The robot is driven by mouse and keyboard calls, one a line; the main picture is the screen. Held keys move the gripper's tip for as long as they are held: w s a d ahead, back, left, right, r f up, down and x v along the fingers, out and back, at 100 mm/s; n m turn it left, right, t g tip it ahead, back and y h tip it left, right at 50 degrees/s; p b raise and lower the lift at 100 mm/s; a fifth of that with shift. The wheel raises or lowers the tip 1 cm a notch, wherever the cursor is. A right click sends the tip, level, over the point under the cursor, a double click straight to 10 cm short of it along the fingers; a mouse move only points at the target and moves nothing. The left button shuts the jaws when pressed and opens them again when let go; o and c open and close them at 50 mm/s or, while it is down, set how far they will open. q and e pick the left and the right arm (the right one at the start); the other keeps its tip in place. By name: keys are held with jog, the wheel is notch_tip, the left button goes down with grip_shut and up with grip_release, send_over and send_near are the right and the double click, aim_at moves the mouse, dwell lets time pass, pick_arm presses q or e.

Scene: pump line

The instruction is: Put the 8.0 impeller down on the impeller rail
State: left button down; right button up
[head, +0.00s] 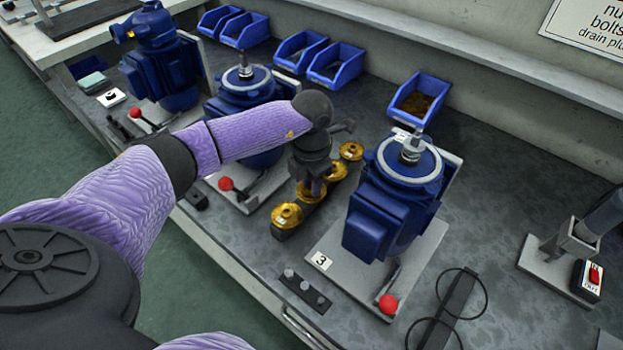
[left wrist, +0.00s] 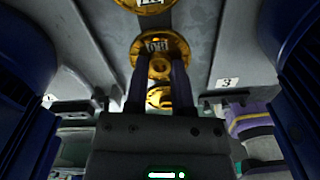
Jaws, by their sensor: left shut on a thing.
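My left gripper (head: 312,183) points down over the dark impeller rail (head: 282,234), between the second and third pump stations. In the left wrist view its two fingers (left wrist: 157,72) are shut on a gold impeller (left wrist: 176,44), around its hub. The impeller's label is too blurred to read surely. In the head view the held impeller (head: 311,194) shows below the fingers, at or just above the rail; I cannot tell if it touches. Other gold impellers sit along the rail, one at the near end (head: 286,216) and one at the far end (head: 351,150). My right gripper is out of view.
Blue pumps stand close on both sides, one (head: 375,215) at right on the plate marked 3 and one (head: 245,95) at left. Red-knobbed levers (head: 388,304) stick up in front. Blue bins (head: 420,100) line the back. Black rings (head: 462,295) lie at right front.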

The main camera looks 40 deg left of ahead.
pick_arm(q)
jog(key=shift+f, duration=0.1)
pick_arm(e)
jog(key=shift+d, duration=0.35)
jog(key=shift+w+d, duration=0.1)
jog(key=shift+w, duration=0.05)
pick_arm(q)
jog(key=shift+c, duration=2)
grip_release()
jog(key=shift+r, duration=0.35)
notch_tip(320, 180, up, 7)
jog(key=p, duration=0.5)
jog(key=shift+f+p, duration=0.1)
jog(key=shift+p, duration=0.3)
jog(key=shift+r+p, duration=0.6)
jog(key=shift+r, duration=0.15)
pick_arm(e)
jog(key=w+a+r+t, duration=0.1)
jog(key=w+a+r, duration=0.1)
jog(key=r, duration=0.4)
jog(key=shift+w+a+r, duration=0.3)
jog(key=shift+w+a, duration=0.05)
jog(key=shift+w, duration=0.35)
